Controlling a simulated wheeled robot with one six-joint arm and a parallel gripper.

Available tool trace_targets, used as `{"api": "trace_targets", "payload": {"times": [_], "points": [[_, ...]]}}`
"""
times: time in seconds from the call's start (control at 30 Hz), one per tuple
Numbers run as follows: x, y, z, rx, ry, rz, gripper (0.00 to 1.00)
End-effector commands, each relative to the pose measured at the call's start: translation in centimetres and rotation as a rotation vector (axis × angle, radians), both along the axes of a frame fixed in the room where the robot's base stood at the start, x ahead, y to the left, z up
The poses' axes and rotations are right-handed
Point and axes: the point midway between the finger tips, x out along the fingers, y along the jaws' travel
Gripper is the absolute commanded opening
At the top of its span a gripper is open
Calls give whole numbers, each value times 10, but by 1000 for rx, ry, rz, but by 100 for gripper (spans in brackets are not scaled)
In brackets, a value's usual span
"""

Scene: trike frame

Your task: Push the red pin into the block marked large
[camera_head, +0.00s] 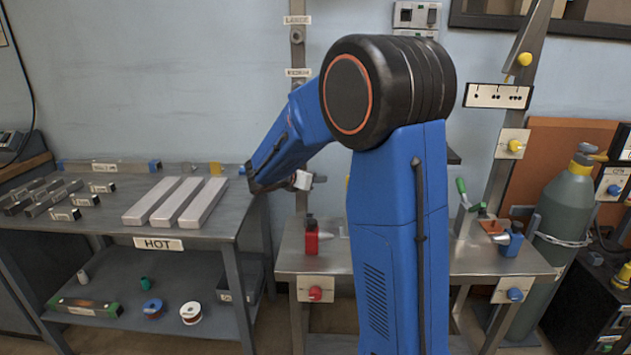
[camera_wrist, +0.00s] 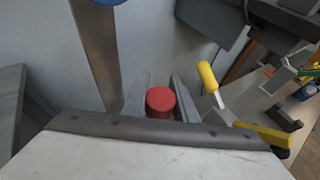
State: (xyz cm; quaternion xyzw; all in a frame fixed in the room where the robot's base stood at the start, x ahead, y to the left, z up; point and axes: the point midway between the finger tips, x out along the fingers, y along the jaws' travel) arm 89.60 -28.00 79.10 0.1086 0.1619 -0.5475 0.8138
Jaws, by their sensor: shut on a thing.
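The red pin (camera_wrist: 160,102) shows as a round red cap in the wrist view. My gripper (camera_wrist: 160,96) is shut on it, with one grey finger on each side. The rest of the pin is hidden. In the head view my blue arm reaches back and left, and I cannot make out the fingers or the held pin there. A sign reading LARGE (camera_head: 297,20) is high on the wall post, above a small metal block with a round front (camera_head: 297,36). I cannot tell whether the pin touches any block.
A lower sign (camera_head: 298,72) is on the same post (camera_wrist: 96,50). A bench with a HOT sign (camera_head: 158,244) holds metal bars on the left. A gas cylinder (camera_head: 562,225) stands right.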

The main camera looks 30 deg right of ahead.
Motion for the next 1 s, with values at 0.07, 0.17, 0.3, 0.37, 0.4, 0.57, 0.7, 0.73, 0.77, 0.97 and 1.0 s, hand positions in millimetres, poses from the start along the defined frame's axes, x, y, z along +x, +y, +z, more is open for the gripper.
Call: {"api": "trace_targets", "payload": {"times": [0.07, 0.17, 0.3, 0.37, 0.4, 0.57, 0.7, 0.73, 0.77, 0.97, 1.0], "points": [[0, 0, 3, 0, -1, 0, 3], [0, 0, 6, 0, -1, 0, 3], [0, 0, 11, 0, -1, 0, 3], [0, 0, 13, 1, -2, -1, 3], [0, 0, 14, 1, -2, -1, 3], [0, 0, 19, 0, -1, 0, 3], [0, 0, 24, 0, -1, 0, 3], [0, 0, 24, 0, -1, 0, 3], [0, 0, 25, 0, -1, 0, 3], [0, 0, 32, 0, -1, 0, 3], [0, 0, 33, 0, -1, 0, 3]]}}
